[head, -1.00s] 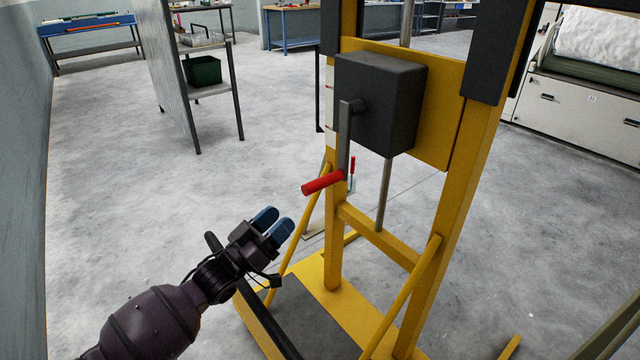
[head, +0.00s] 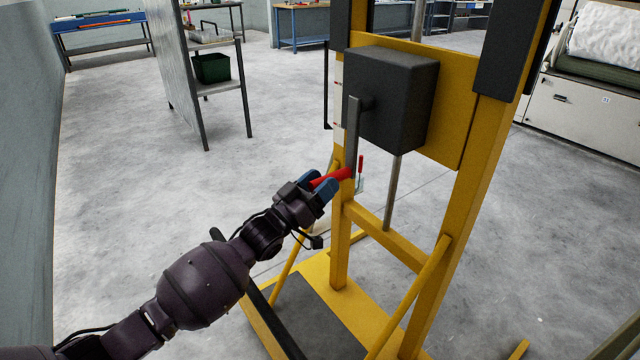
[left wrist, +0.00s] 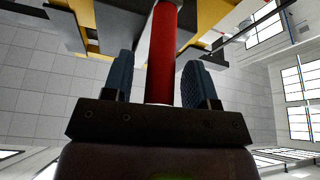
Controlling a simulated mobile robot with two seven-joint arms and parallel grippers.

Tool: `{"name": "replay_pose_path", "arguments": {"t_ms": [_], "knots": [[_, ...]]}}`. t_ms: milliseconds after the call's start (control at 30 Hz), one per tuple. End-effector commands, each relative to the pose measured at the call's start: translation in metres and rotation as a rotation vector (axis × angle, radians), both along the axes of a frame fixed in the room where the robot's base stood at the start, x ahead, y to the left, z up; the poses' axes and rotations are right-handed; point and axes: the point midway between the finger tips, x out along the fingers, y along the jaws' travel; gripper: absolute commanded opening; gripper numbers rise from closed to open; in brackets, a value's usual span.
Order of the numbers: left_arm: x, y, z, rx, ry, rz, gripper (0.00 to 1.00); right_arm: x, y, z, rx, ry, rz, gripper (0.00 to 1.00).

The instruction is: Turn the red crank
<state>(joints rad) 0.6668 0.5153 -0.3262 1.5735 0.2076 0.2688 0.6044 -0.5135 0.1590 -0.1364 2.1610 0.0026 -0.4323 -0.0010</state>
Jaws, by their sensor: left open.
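The crank's red handle (head: 334,177) sticks out toward me from the lower end of a grey crank arm (head: 352,135). The arm hangs down from a dark box (head: 393,98) on a yellow frame. My left gripper (head: 322,185) is open, with its blue fingers on either side of the red handle. In the left wrist view the red handle (left wrist: 162,55) runs between the two fingers, with a gap showing on each side. My right gripper is not in view.
The yellow frame (head: 455,185) stands upright on a yellow and dark base beneath my arm. A metal shelf (head: 225,85) with a green bin (head: 211,67) stands at the back left. A white machine (head: 575,110) is at the right. The floor at left is clear.

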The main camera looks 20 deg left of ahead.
Motion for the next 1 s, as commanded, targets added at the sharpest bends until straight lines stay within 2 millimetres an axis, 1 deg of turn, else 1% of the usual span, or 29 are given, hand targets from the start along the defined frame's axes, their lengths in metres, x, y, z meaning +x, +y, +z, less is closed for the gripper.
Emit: {"name": "replay_pose_path", "arguments": {"t_ms": [167, 200, 533, 833, 1000], "knots": [[0.0001, -0.0001, -0.0001, 0.000, 0.000, 0.000, 0.53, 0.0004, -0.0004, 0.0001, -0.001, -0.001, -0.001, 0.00], [0.0000, 0.0000, 0.0000, 0.000, 0.000, 0.000, 0.51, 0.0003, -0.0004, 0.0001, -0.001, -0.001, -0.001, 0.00], [-0.0001, 0.0001, -0.0002, 0.000, 0.000, 0.000, 0.01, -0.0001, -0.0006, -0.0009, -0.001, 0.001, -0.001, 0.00], [0.0011, 0.0017, -0.0007, 0.011, -0.007, 0.001, 0.00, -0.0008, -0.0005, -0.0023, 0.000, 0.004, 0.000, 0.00], [0.0064, 0.0090, -0.0017, 0.055, -0.039, 0.001, 0.00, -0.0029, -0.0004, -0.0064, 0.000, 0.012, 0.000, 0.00]]}}
